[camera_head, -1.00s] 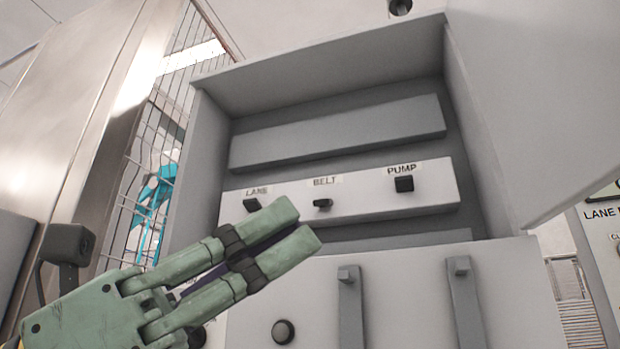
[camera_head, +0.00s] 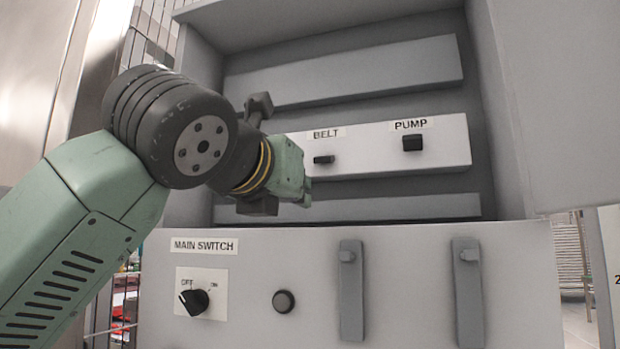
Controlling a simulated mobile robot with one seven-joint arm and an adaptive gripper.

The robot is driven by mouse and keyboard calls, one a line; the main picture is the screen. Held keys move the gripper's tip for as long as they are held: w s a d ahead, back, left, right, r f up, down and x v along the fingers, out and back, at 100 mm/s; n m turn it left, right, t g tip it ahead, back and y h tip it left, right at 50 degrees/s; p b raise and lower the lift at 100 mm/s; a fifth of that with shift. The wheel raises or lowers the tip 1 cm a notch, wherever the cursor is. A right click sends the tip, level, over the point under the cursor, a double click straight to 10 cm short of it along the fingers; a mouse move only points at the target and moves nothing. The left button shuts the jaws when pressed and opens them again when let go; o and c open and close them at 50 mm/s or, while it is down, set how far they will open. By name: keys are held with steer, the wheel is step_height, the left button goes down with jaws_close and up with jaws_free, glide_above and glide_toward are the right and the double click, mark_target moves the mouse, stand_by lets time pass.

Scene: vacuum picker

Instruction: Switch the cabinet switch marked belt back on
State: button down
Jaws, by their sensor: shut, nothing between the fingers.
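The switch marked BELT (camera_head: 323,159) is a small dark toggle on the white strip (camera_head: 375,155) inside the open grey cabinet. It looks flatter and lower than the blocky black PUMP switch (camera_head: 412,143) to its right. My gripper (camera_head: 304,190), green and seen from behind, points into the cabinet just left of and below the BELT switch. Its fingers are shut with nothing held, and mostly hidden behind its own body. I cannot tell whether it touches the strip. My arm hides the LANE switch.
Below is a grey front panel with the MAIN SWITCH knob (camera_head: 194,301), a round black button (camera_head: 284,301) and two upright grey handles (camera_head: 351,290) (camera_head: 467,290). The open cabinet door (camera_head: 560,110) stands at the right. A wire fence runs at the left.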

mark_target(324, 159)
steer(key=p+x, duration=0.3)
steer(key=x, duration=0.6)
steer(key=shift+w+d+r, duration=0.1)
steer(key=shift+w+d, duration=0.1)
steer(key=shift+w, duration=0.2)
steer(key=r, duration=0.1)
steer(key=s+r+p, duration=0.1)
steer(key=r+p, duration=0.1)
steer(key=shift+s+a+r, duration=0.15)
steer(key=shift+a, duration=0.1)
steer(key=shift+r, duration=0.1)
steer(key=shift+s+a+r, duration=0.1)
steer(key=shift+a, duration=0.15)
steer(key=shift+d, duration=0.3)
steer(key=shift+a, duration=0.15)
